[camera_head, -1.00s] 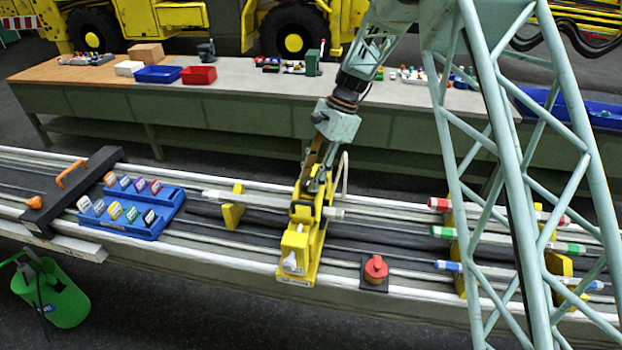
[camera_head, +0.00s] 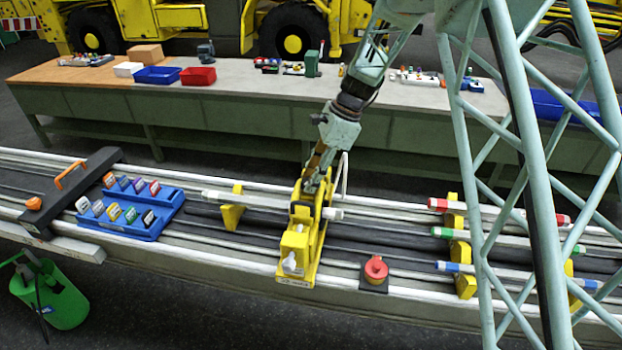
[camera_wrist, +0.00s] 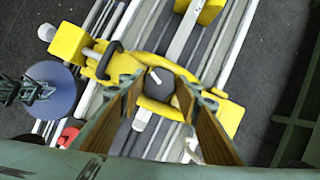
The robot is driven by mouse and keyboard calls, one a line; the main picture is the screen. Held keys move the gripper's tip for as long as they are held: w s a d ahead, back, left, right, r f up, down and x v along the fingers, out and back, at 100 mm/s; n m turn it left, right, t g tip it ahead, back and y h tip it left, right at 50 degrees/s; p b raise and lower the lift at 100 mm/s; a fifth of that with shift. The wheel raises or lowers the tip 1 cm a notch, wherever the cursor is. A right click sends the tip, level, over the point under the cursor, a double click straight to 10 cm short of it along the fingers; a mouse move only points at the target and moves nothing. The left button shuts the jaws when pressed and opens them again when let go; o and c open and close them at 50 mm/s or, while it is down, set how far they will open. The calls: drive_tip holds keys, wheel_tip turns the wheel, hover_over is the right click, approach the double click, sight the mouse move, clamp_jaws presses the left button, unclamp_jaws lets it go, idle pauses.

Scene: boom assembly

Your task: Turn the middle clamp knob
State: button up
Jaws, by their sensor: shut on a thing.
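The middle clamp (camera_head: 305,240) is a yellow block across the rails at the centre of the head view. It also shows in the wrist view (camera_wrist: 75,43). Its knob (camera_wrist: 160,80) is dark and round with a pale pointer mark, seen between my fingers in the wrist view. My gripper (camera_head: 314,180) reaches down onto the top of the clamp, and its two brown fingers (camera_wrist: 163,92) are shut on the knob, one on each side. In the head view, the fingers and clamp hide the knob. A pale rod (camera_head: 262,201) passes through the clamp.
A red round button (camera_head: 376,268) on a dark plate sits right of the clamp. A blue tray (camera_head: 135,228) of coloured tags lies left. A yellow support (camera_head: 231,215) stands close left. Rods with red, green and blue ends (camera_head: 455,267) lie right. A workbench (camera_head: 230,110) runs behind.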

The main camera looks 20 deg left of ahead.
drive_tip(key=o, duration=0.8)
drive_tip(key=shift+o, duration=0.2)
drive_tip(key=shift+r, duration=0.1)
drive_tip(key=v, duration=1.1)
drive_tip(key=shift+r, duration=0.4)
drive_tip(key=shift+d, duration=0.15)
